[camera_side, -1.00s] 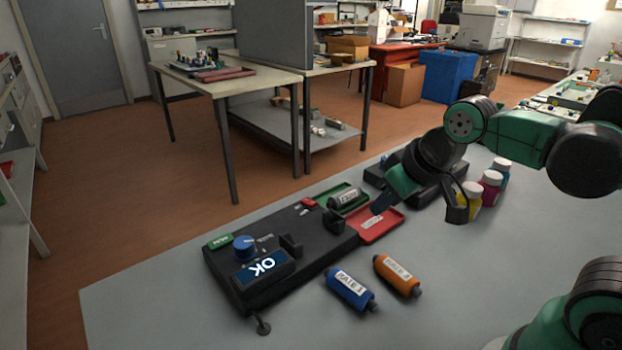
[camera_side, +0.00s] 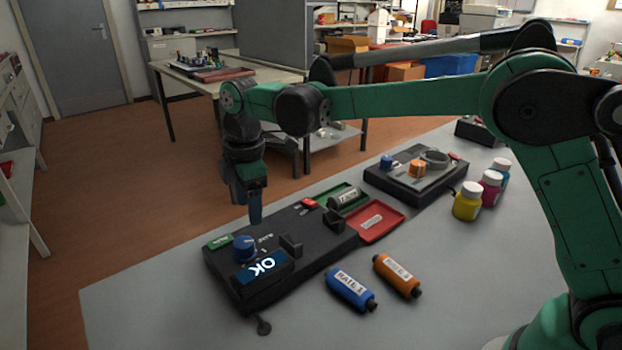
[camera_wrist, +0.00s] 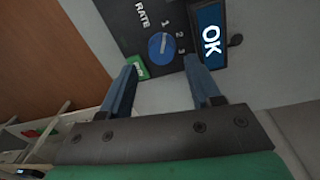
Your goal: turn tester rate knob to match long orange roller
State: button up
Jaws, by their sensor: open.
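The black tester (camera_side: 300,252) lies on the grey table with its blue rate knob (camera_side: 245,248) near its left end. In the wrist view the knob (camera_wrist: 161,46) sits by the word RATE and the numbers 1, 2 and 3; which number it points at is hard to tell. The display (camera_side: 262,267) reads OK. My gripper (camera_side: 255,218) is above the tester just behind the knob, pointing down. Its fingers (camera_wrist: 160,78) are open and empty, with the knob ahead of the gap. An orange roller (camera_side: 397,276) and a blue roller (camera_side: 351,289) lie in front of the tester.
A grey roller (camera_side: 345,196) lies by the green tray (camera_side: 331,189); a red tray (camera_side: 388,226) is beside it. A second black device (camera_side: 408,183) and several colored bottles (camera_side: 467,202) stand farther right.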

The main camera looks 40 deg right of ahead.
aim_at(243, 242)
jog(key=shift+w+a+f+n+g, duration=0.15)
jog(key=shift+w+a+f+n, duration=0.05)
jog(key=shift+a+f+n, duration=0.2)
jog(key=shift+w+a+f+n+g, duration=0.15)
jog(key=shift+a+f+n, duration=0.15)
jog(key=shift+f+n, duration=0.15)
jog(key=shift+a+f, duration=0.1)
jog(key=shift+f, duration=2.9)
grip_shut()
